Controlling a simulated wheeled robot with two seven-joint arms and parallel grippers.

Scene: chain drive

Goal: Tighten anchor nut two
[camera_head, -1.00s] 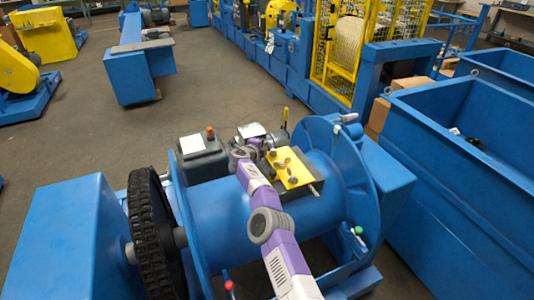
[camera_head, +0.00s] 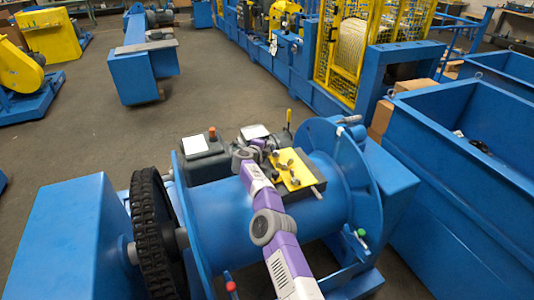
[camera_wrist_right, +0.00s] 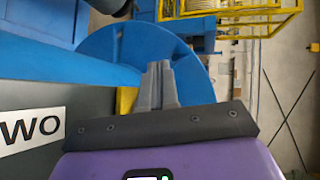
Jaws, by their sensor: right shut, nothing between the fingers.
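The blue drum (camera_head: 222,208) carries a yellow plate (camera_head: 302,181) with several dark wing-shaped or round fittings (camera_head: 283,157) on it. They are too small to tell which one is anchor nut two. My right arm reaches up across the drum, and my right gripper (camera_head: 264,146) is just behind and left of the yellow plate. In the right wrist view its grey fingers (camera_wrist_right: 158,84) are shut with nothing between them. A bit of yellow (camera_wrist_right: 125,101) shows beside the fingers. A white label ending in "WO" (camera_wrist_right: 32,130) is on a dark surface at the left.
A dark box with a red button (camera_head: 211,132) stands behind the drum. A black chain wheel (camera_head: 153,230) is at the drum's left, a blue flange (camera_head: 345,165) at its right. A blue bin (camera_head: 440,130) stands right. Grey floor lies open behind.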

